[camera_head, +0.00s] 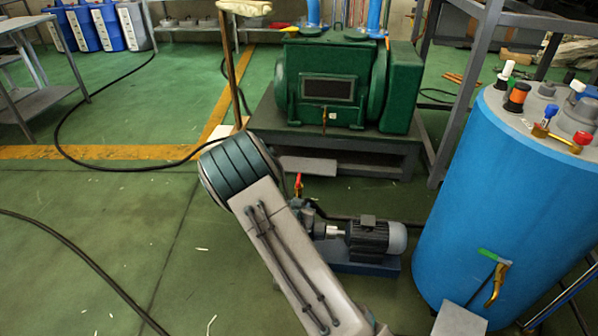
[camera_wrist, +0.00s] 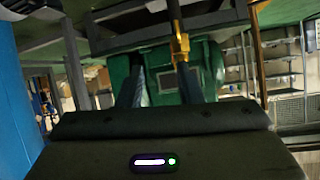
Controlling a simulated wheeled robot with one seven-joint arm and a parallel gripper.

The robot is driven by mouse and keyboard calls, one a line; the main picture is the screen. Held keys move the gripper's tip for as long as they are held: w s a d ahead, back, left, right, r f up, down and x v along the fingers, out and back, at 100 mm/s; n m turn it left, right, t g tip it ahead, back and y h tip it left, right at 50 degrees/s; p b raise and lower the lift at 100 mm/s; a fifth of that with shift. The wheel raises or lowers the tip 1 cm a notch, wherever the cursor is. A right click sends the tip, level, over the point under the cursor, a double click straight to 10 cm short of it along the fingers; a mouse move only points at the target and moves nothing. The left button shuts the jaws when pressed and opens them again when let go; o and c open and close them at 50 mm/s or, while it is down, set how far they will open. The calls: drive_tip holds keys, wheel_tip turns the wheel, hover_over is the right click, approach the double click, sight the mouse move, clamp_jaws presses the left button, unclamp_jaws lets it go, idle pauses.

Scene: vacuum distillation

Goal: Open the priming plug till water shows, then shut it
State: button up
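The small pump (camera_head: 345,235) sits low on the floor, with a grey motor (camera_head: 376,238) at its right end. A small red-handled fitting (camera_head: 298,184) stands upright on its left part, beside my arm. I cannot tell from its shape whether it is the priming plug. No water shows. My gripper is hidden behind my arm in the head view. In the wrist view, which looks upside down, my gripper (camera_wrist: 160,68) has its two dark fingers apart. A brass fitting (camera_wrist: 180,46) shows near the right finger; I cannot tell whether they touch.
A large green machine (camera_head: 326,88) stands on a grey base (camera_head: 350,143) behind the pump. A blue tank (camera_head: 490,190) with a green-handled brass tap (camera_head: 496,283) stands close on the right. A dark hose (camera_head: 85,258) lies on the left floor, which is otherwise mostly clear.

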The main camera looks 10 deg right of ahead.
sight(299, 175)
drive_tip(key=w+t, duration=0.2)
drive_tip(key=w, duration=0.3)
drive_tip(key=w+d+n+t+b, duration=0.1)
drive_tip(key=w+t, duration=0.1)
drive_tip(key=w, duration=0.3)
drive_tip(key=w+d+n+t, duration=0.1)
drive_tip(key=w, duration=0.3)
drive_tip(key=shift+w+d+t+h+b, duration=0.2)
drive_tip(key=shift+w+t+h+b, duration=0.1)
drive_tip(key=shift+w+t+h, duration=0.1)
clamp_jaws()
